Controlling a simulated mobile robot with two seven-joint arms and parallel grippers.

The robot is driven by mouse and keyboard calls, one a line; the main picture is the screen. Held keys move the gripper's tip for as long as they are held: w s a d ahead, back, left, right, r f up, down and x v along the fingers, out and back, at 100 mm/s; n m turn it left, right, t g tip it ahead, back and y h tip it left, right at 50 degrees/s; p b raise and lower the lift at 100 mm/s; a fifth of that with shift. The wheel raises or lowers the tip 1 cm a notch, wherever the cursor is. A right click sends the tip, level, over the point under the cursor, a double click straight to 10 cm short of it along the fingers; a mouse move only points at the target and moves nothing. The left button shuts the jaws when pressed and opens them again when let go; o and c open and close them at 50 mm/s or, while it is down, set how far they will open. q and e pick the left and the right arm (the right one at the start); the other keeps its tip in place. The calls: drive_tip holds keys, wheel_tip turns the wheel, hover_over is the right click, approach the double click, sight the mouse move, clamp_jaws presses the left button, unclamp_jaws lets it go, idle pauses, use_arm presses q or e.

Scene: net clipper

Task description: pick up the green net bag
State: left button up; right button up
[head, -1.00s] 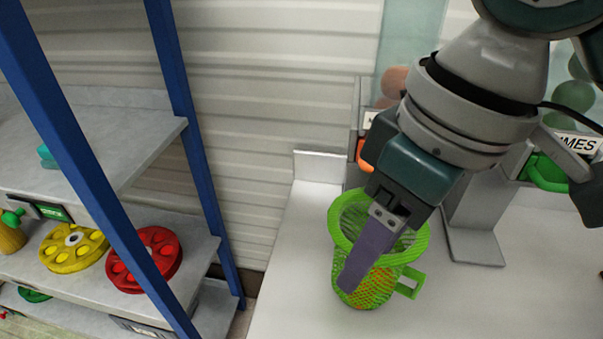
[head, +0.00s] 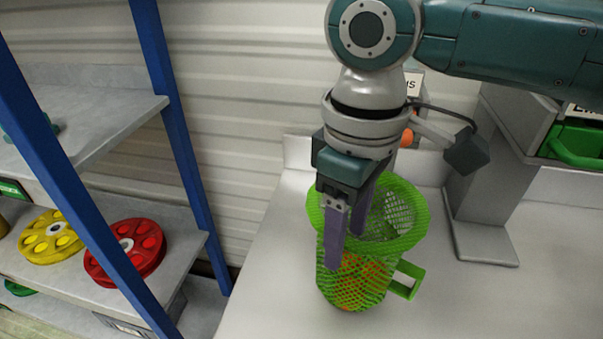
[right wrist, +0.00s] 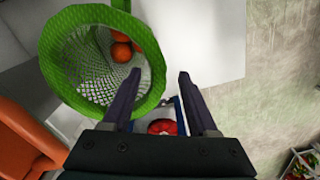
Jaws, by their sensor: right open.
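The green net bag (head: 395,240) stands upright on the white counter, with a wide round rim, a side handle and orange fruit (head: 360,285) in its bottom. My right gripper (head: 346,240), with two purple fingers, points down at the left side of the rim. It is open. One finger is in front of the bag's outside and the other appears inside the opening. In the right wrist view, the bag (right wrist: 60,45) is at upper left and its rim passes between the fingertips (right wrist: 158,78). I cannot tell whether either finger touches the net. My left gripper is not in view.
A shelf with blue posts (head: 180,140) stands to the left, holding a yellow wheel (head: 50,236) and a red wheel (head: 125,252). A grey stand (head: 485,190) is on the counter (head: 480,300), right of the bag. The counter's front right is clear.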

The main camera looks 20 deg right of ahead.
drive_tip(key=shift+f, duration=0.95)
drive_tip(key=shift+c, duration=0.2)
clamp_jaws()
idle(0.5)
